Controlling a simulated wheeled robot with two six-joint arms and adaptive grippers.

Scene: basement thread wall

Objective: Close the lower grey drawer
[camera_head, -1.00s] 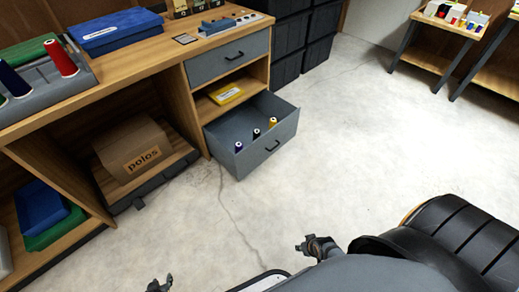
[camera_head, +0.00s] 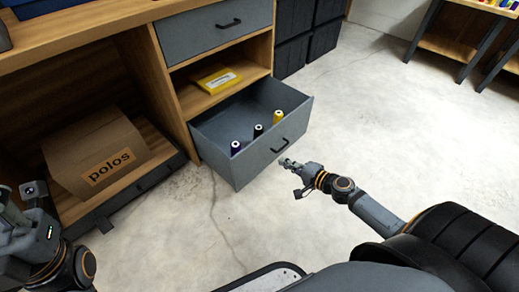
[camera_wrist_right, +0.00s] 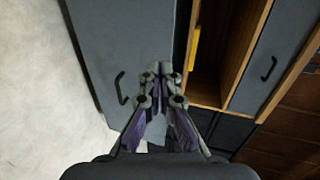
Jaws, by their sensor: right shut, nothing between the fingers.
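The lower grey drawer (camera_head: 240,173) stands pulled out of the wooden bench, with three thread spools inside: dark blue (camera_head: 236,148), black (camera_head: 258,131) and yellow (camera_head: 278,118). Its black handle (camera_head: 279,146) is on the front panel. My right gripper (camera_head: 285,161) is shut and empty, just in front of the drawer front near the handle; I cannot tell if it touches. In the right wrist view the shut fingertips (camera_wrist_right: 160,70) overlap the edge of the grey front (camera_wrist_right: 110,45), beside its handle (camera_wrist_right: 120,88). My left gripper (camera_head: 28,192) is at the left edge, its fingers unclear.
The upper grey drawer (camera_head: 215,30) is shut above an open shelf with a yellow box (camera_head: 216,79). A cardboard box marked polos (camera_head: 95,155) sits in the left bay. Dark crates (camera_head: 291,57) stand behind. The concrete floor (camera_head: 380,120) on the right is clear.

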